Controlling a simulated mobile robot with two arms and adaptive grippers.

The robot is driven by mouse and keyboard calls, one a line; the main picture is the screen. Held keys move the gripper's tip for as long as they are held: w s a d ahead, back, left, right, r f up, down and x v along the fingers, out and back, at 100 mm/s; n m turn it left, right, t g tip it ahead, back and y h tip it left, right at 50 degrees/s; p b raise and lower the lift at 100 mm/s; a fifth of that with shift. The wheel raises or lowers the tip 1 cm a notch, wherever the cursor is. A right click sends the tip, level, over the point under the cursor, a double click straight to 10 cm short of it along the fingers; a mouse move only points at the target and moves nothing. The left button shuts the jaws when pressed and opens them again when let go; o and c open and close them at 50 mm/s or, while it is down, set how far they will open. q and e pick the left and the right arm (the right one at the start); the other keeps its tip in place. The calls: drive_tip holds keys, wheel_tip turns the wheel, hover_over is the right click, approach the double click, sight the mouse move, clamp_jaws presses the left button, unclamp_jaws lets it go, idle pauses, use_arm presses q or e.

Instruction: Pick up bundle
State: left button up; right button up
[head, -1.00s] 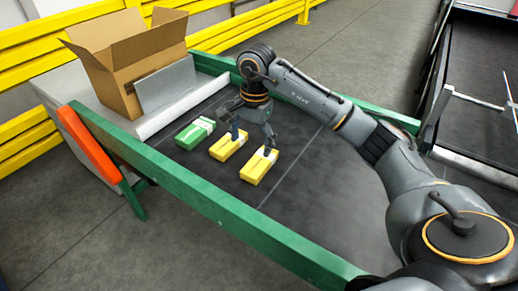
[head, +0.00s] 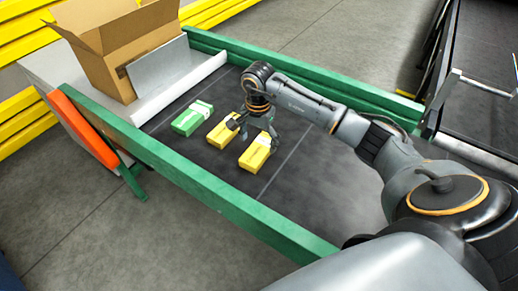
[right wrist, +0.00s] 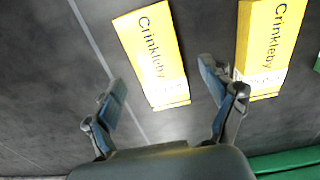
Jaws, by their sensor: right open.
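Three wrapped bundles lie in a row on the dark belt. The green bundle (head: 190,119) is farthest left, a yellow bundle (head: 220,135) is in the middle, and another yellow bundle (head: 254,156) is nearest my base. My right gripper (head: 255,132) is open and empty above the two yellow bundles. In the right wrist view, its fingers (right wrist: 163,86) point toward the nearest yellow bundle (right wrist: 153,55), marked "Crinkleby", which shows between them. The middle yellow bundle (right wrist: 268,45) shows beyond the right finger. I see no contact. My left gripper is not in view.
Green rails (head: 200,178) border the belt (head: 300,190) on both sides. An open cardboard box (head: 110,55) and a grey plate (head: 160,68) stand at the belt's far left end. The belt right of the bundles is clear.

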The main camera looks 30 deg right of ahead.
sight(259, 149)
wheel_tip(259, 149, down, 2)
drive_tip(key=shift+s+d+f+p, duration=0.1)
drive_tip(key=shift+d+f+p, duration=0.05)
drive_tip(key=shift+f+p, duration=0.15)
drive_tip(key=shift+f, duration=0.4)
drive_tip(key=shift+c, duration=0.2)
drive_tip(key=c, duration=1.1)
drive_tip(key=shift+c, duration=0.9)
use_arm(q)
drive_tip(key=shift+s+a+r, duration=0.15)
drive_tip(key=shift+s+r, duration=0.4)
